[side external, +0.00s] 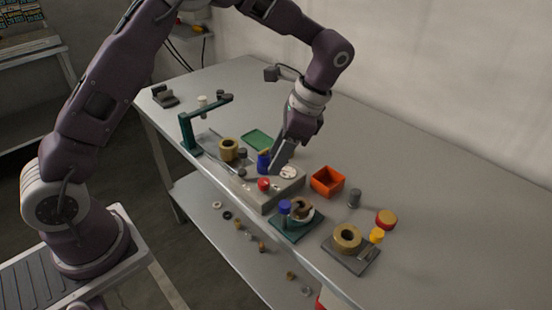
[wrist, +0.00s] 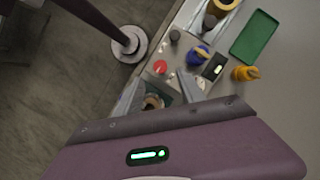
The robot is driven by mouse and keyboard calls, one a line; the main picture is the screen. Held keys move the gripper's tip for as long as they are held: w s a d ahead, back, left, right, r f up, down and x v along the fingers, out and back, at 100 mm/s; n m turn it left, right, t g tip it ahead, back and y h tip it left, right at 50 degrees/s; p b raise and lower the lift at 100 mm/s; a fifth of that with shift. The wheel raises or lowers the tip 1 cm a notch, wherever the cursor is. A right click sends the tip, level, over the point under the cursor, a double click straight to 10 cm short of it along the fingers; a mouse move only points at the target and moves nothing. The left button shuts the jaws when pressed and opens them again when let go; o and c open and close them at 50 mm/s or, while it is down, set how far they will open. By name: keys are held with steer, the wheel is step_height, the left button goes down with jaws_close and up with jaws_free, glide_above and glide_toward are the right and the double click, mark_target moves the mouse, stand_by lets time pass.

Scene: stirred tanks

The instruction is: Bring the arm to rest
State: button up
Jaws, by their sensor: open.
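My gripper (side external: 281,157) hangs fingers-down over the grey block on the bench in the side external view. In the wrist view its two fingers stand apart with a gap between them (wrist: 158,88), and I see nothing held. The grey block (side external: 262,198) carries a red knob (side external: 263,184), a white disc (side external: 288,172) and a blue part (side external: 263,162) just left of the fingers. I cannot tell whether the fingers touch the block or the blue part. A green plate (side external: 285,232) with a blue-capped piece and a brown and white ring lies in front.
An orange bin (side external: 327,182), grey cylinder (side external: 354,198), red-and-yellow disc (side external: 386,219) and tan ring (side external: 347,238) on a dark plate stand to the right. A green stand (side external: 188,134), tan cup (side external: 228,149) and green tray (side external: 257,139) stand left and behind. The bench's far right is clear.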

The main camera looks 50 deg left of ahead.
steer(key=s+a+r+n+t+h, duration=0.15)
steer(key=s+r+n+t, duration=0.25)
steer(key=s+r, duration=0.75)
steer(key=s+r+n+t+h, duration=0.1)
steer(key=s+n+t, duration=0.3)
steer(key=s, duration=0.7)
steer(key=shift+s+a+r+n+t+h, duration=0.25)
steer(key=shift+r+n+t+h, duration=0.1)
steer(key=shift+r+n, duration=0.35)
steer(key=shift+r, duration=0.1)
